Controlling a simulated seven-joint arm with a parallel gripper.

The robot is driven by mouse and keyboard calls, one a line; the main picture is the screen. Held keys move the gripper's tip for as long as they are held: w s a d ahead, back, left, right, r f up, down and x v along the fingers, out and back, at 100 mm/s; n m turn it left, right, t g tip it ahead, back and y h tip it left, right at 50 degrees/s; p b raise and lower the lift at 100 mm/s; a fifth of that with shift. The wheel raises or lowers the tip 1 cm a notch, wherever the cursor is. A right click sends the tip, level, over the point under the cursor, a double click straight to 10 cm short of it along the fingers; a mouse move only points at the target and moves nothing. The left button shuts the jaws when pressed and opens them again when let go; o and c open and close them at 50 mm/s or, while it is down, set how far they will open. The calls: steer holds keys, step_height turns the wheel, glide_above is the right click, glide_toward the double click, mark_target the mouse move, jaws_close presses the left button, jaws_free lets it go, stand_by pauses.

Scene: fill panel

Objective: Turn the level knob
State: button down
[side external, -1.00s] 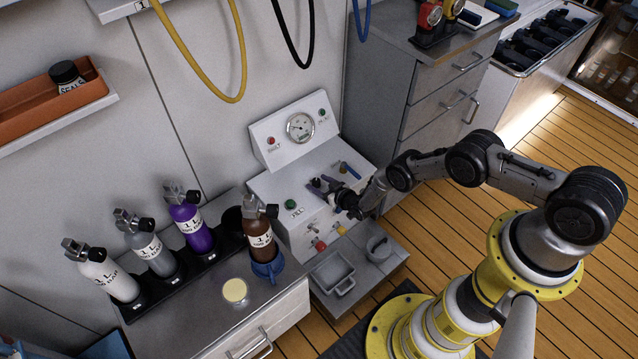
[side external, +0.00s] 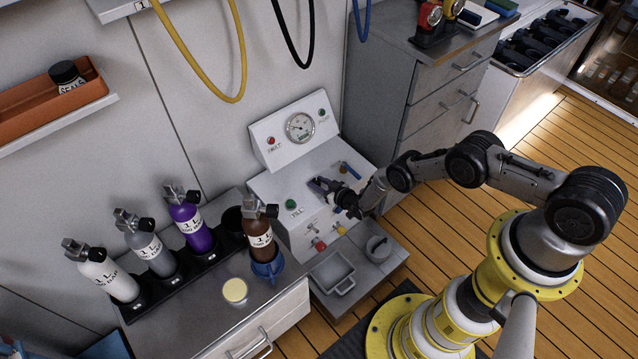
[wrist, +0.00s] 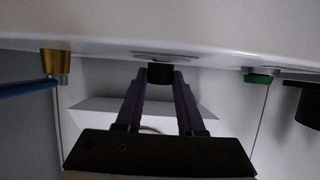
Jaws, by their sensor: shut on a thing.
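The level knob looks like a small black knob (wrist: 160,73) on the panel face, seen in the wrist view between my fingertips. A pale marking plate shows around its base. My gripper (wrist: 160,80) is shut on this knob, one dark purple finger on each side. In the side external view my gripper (side external: 317,184) is on the sloped face of the fill panel (side external: 272,185), between the green button and the blue lever. There the gripper hides the knob. The knob's pointer and setting cannot be read.
A green button (side external: 291,204) is left of my gripper and a blue-handled lever (side external: 349,171) right of it. Red (side external: 319,244) and yellow (side external: 341,229) fittings sit on the panel's front. A gauge (side external: 300,127) is above. Several bottles, including a brown one (side external: 261,238), stand left.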

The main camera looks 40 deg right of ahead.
steer(key=shift+d+n+y, duration=0.15)
steer(key=shift+n+y, duration=0.15)
steer(key=shift+y, duration=0.1)
steer(key=shift+w+d+n+g+y, duration=0.1)
steer(key=shift+d+n+g+y, duration=0.1)
steer(key=shift+n+y, duration=0.7)
steer(key=shift+d+n+g+y, duration=0.1)
steer(key=shift+n+g+y, duration=0.1)
steer(key=shift+n+y, duration=0.7)
steer(key=shift+n+g+y, duration=0.4)
steer(key=shift+n+y, duration=0.3)
steer(key=shift+y, duration=0.3)
steer(key=c, duration=0.5)
jaws_free()
steer(key=v, duration=1.3)
steer(key=shift+d+r, duration=0.2)
steer(key=shift+d, duration=0.1)
